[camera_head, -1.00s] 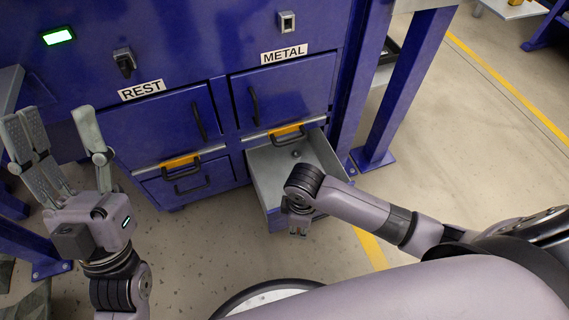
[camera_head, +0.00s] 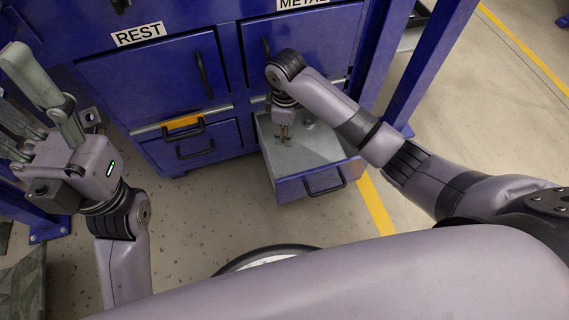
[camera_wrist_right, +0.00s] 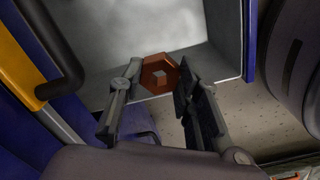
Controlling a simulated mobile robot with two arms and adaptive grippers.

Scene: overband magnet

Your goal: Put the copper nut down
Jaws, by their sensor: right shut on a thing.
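The copper nut (camera_wrist_right: 149,70) is a reddish-brown hexagon with a hole, held at the fingertips of my right gripper (camera_wrist_right: 158,80) in the right wrist view. In the head view, my right gripper (camera_head: 284,134) points down over the open grey drawer (camera_head: 322,146) under the METAL label (camera_head: 301,3). The nut is too small there to see clearly. The wrist view shows the grey drawer floor (camera_wrist_right: 195,25) behind the nut; I cannot tell how high the nut is above it. My left gripper (camera_head: 14,105) is open and empty at the left.
A small round grey thing (camera_head: 308,121) lies in the open drawer. A blue post (camera_head: 428,65) stands right of the cabinet.

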